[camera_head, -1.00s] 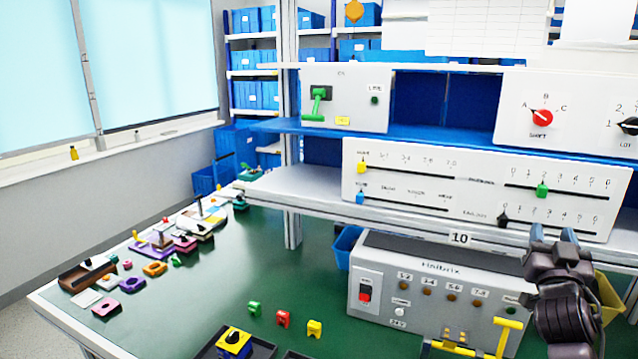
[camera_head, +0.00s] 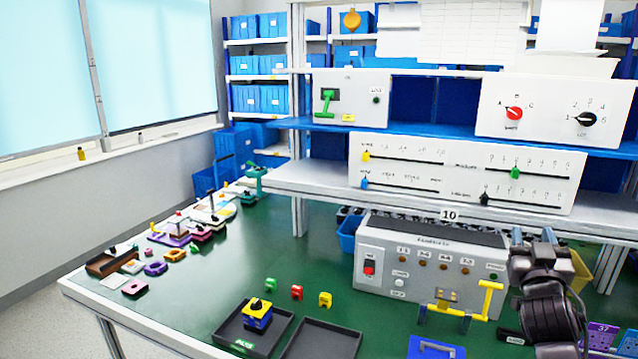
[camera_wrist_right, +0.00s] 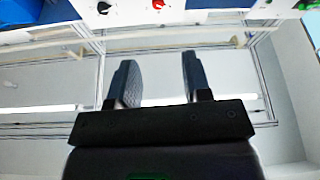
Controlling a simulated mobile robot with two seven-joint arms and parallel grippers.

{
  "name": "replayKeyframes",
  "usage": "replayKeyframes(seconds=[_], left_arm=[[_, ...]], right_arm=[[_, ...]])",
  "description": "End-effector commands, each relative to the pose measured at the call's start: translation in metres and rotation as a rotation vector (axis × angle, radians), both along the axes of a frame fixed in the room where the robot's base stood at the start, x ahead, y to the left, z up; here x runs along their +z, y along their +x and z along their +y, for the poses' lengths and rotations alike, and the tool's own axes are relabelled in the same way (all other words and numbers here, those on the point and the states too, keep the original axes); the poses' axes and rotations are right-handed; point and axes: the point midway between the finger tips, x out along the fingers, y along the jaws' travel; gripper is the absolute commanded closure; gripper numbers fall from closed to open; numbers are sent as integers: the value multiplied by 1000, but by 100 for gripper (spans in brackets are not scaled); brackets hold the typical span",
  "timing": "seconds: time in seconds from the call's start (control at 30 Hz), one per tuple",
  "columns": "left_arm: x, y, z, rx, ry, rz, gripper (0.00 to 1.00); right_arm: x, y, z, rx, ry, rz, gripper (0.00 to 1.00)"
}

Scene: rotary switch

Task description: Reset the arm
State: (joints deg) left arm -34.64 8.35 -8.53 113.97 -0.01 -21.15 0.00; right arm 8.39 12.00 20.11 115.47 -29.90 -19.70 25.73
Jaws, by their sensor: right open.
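My right gripper (camera_head: 532,238) is raised at the right of the head view, in front of the right end of the Fimbrix-style control box (camera_head: 425,262). In the right wrist view its two dark fingers (camera_wrist_right: 157,80) stand apart with nothing between them. The rotary switch panel (camera_head: 545,95) is on the upper shelf, with a red knob (camera_head: 513,113) and a black knob (camera_head: 586,119). Both knobs are clear of the gripper. In the right wrist view a black knob (camera_wrist_right: 103,7) and a red knob (camera_wrist_right: 158,4) show at the top edge. My left gripper is not in view.
A slider panel (camera_head: 400,179) sits below the rotary panel. A yellow handle (camera_head: 487,298) stands at the control box's front, close to my right arm. Black trays (camera_head: 322,340) and small coloured blocks (camera_head: 297,292) lie on the green table.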

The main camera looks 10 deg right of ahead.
Motion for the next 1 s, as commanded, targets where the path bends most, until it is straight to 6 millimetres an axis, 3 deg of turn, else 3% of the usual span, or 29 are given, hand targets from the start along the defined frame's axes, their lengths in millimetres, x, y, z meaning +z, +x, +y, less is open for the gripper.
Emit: replayKeyframes(seconds=[0.17, 0.33, 0.43, 0.57, 0.8, 1.0], left_arm=[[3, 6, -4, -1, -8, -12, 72], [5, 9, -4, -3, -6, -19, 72], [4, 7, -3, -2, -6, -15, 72], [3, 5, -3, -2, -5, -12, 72], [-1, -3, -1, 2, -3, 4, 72], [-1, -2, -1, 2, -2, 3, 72]], right_arm=[[-50, 9, 45, 106, -31, 140, 55], [-119, -5, 82, 201, -27, 289, 55], [-167, -24, 106, 260, -8, 388, 55], [-232, -61, 137, 337, 42, 519, 55], [-331, -153, 185, 427, 189, 734, 55], [-372, -214, 198, 425, 249, 849, 55]])
